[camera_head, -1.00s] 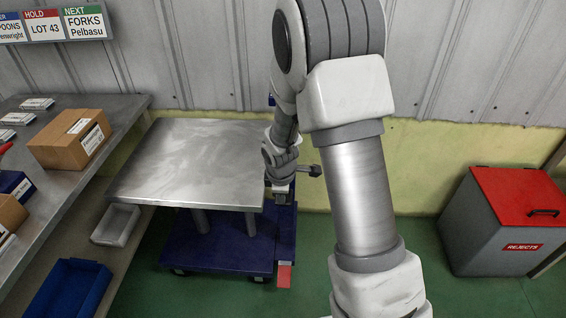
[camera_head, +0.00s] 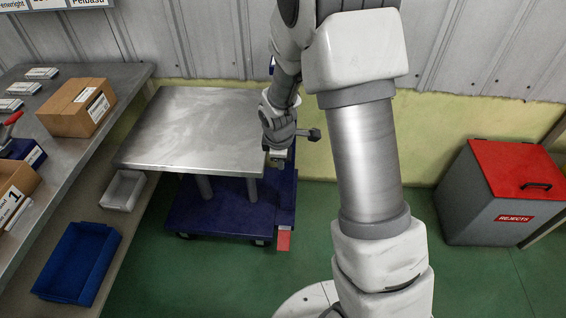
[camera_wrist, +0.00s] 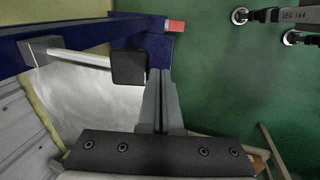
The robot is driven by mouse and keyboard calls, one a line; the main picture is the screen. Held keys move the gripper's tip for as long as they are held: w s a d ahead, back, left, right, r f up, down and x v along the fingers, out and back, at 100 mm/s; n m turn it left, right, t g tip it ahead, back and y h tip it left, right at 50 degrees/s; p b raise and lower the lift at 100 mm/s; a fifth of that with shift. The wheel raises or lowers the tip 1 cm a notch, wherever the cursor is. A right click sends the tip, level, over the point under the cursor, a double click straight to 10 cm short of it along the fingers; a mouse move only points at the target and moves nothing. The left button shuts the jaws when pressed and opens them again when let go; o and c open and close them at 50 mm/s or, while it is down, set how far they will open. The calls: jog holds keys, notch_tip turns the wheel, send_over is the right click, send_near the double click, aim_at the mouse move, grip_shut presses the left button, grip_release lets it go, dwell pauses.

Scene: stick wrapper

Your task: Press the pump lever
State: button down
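The pump lever (camera_wrist: 85,57) shows in the wrist view as a pale rod with a black block-shaped grip (camera_wrist: 129,68) at its end. It comes from a grey bracket by the blue frame of the lift cart (camera_head: 215,215). My gripper (camera_wrist: 160,82) is shut and empty, its fingers side by side. The fingertips are close beside the black grip in the picture; I cannot tell if they touch. In the head view my gripper (camera_head: 279,161) points down at the right edge of the steel platform (camera_head: 190,130), and the lever is mostly hidden there.
A workbench (camera_head: 60,150) with boxes runs along the left. A blue bin (camera_head: 78,263) and a pale tray (camera_head: 122,190) sit below it. A grey rejects bin (camera_head: 490,215) with a red lid stands right. Green floor between cart and bin is clear.

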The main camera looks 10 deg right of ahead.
jog(key=s+a+r+p, duration=0.1)
jog(key=s+r, duration=0.3)
jog(key=r, duration=0.3)
jog(key=shift+s+a+r, duration=0.3)
jog(key=shift+r, duration=0.05)
dwell(0.6)
